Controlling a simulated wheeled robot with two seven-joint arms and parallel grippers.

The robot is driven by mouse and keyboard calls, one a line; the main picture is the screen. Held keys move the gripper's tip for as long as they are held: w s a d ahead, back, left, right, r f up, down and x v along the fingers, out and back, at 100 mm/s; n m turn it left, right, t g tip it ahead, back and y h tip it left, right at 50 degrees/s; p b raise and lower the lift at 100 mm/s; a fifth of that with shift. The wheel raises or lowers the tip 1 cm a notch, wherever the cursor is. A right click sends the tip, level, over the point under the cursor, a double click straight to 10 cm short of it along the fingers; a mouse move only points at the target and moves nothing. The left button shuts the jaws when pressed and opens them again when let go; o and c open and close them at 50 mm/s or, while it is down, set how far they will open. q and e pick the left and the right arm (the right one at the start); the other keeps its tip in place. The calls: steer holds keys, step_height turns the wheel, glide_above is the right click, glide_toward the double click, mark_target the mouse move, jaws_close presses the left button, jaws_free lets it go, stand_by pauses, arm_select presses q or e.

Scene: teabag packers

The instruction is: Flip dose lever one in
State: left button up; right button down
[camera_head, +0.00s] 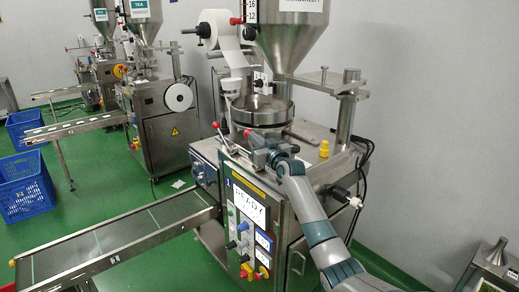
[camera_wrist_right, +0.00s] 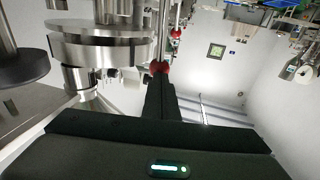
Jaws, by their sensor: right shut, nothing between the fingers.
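Two red-knobbed levers show on the front of the near machine in the head view. One red knob (camera_head: 216,124) tops a thin rod at the left, and another red knob (camera_head: 247,132) is right at my right gripper's tip. I cannot tell which one is dose lever one. My right gripper (camera_head: 256,140) is shut and empty, in front of the round steel pan. In the right wrist view its dark fingers (camera_wrist_right: 158,88) point at a red knob (camera_wrist_right: 162,68) just past the tips; whether they touch is unclear. My left gripper is out of view.
The steel hopper (camera_head: 287,35) and round pan (camera_head: 262,110) stand above and behind the gripper. A yellow knob (camera_head: 324,149) is on the machine's top at right. The front panel (camera_head: 248,205) reads READY. A conveyor (camera_head: 120,240) extends left; blue crates (camera_head: 24,190) stand beyond it.

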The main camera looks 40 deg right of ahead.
mark_target(245, 134)
steer(key=shift+g, duration=0.9)
steer(key=w, duration=0.5)
steer(key=shift+f, duration=0.2)
steer(key=shift+w+f+g, duration=0.3)
steer(key=shift+w+g, duration=0.25)
steer(key=shift+g, duration=0.05)
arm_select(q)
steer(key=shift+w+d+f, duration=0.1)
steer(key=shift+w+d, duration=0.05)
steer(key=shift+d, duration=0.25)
arm_select(e)
steer(key=shift+w+a+f, duration=0.15)
steer(key=shift+w+f, duration=0.2)
steer(key=shift+w, duration=0.3)
steer(key=shift+f, duration=0.1)
steer(key=shift+a, duration=0.1)
